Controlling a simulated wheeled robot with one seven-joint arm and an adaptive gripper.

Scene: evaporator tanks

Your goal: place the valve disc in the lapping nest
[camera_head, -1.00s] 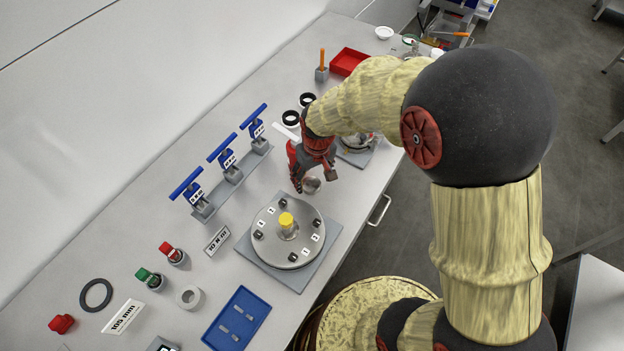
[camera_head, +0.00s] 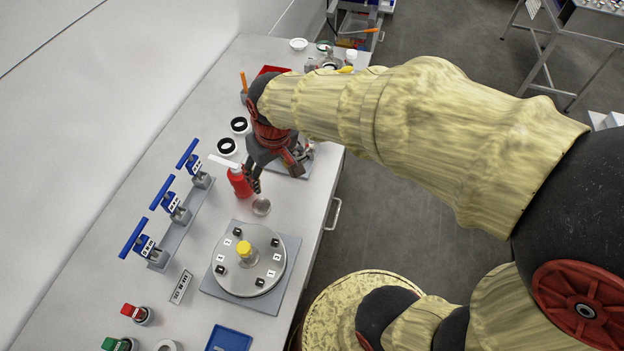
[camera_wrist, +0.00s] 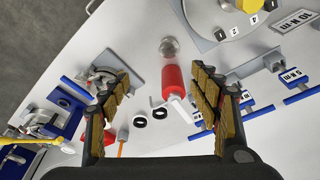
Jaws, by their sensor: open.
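A small round silvery metal piece (camera_head: 261,207), which may be the valve disc, rests on the bench between the round plate and my gripper. It also shows in the wrist view (camera_wrist: 168,47). A round metal plate (camera_head: 228,272) with numbered labels, black blocks and a yellow-topped centre piece sits on a grey square base. Beyond my gripper, a fixture on a grey base (camera_head: 301,164) is partly hidden by it. I cannot tell which is the lapping nest. My gripper (camera_head: 274,179) is open and empty above the bench; its fingers spread wide in the wrist view (camera_wrist: 163,80).
Blue-handled valves (camera_head: 170,205) line a rail at left.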

